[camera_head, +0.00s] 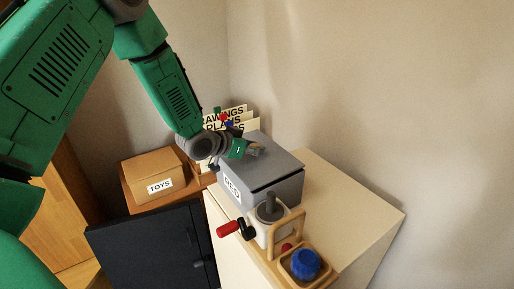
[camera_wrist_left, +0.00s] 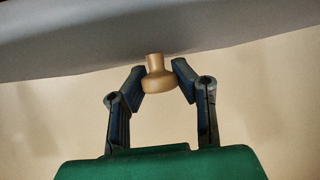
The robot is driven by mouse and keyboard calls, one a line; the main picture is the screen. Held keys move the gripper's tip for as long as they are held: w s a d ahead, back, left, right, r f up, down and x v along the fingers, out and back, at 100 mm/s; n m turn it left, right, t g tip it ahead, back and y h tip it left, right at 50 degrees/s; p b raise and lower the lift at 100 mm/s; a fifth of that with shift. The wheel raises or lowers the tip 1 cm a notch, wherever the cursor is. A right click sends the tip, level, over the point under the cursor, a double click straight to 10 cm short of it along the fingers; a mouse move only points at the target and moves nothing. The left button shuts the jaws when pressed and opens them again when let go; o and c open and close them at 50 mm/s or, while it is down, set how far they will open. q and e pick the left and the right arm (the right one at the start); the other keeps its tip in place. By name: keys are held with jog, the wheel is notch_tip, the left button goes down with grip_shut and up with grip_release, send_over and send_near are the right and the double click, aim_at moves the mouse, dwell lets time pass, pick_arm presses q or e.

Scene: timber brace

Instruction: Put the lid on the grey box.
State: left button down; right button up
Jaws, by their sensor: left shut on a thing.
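The grey box (camera_head: 236,199) with a white label stands on the pale cabinet top in the head view. The grey lid (camera_head: 277,161) lies over the box, with a dark line between it and the box wall along the near right side. In the left wrist view the lid's grey face (camera_wrist_left: 80,38) spans the top, with a tan knob (camera_wrist_left: 157,76) on it. My left gripper (camera_head: 254,150) is shut on this knob, one finger on each side. It also shows in the wrist view (camera_wrist_left: 158,80). Whether the lid is fully seated is unclear. My right gripper is not in view.
A white grinder-like device (camera_head: 268,214) with a red-handled crank and a wooden caddy (camera_head: 325,260) holding a blue thing stand close in front of the box. Labelled folders (camera_head: 240,112) stand behind. A TOYS box (camera_head: 152,174) is left. The cabinet top (camera_head: 350,205) is clear at right.

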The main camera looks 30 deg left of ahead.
pick_arm(q)
jog(key=shift+a+f, duration=0.25)
jog(key=shift+a, duration=0.25)
jog(key=shift+s+d+f, duration=0.1)
jog(key=shift+d, duration=1)
jog(key=c, duration=1.3)
grip_release()
jog(key=shift+a, duration=0.25)
jog(key=shift+o, duration=0.2)
jog(key=shift+a+f, duration=0.15)
jog(key=shift+a, duration=0.15)
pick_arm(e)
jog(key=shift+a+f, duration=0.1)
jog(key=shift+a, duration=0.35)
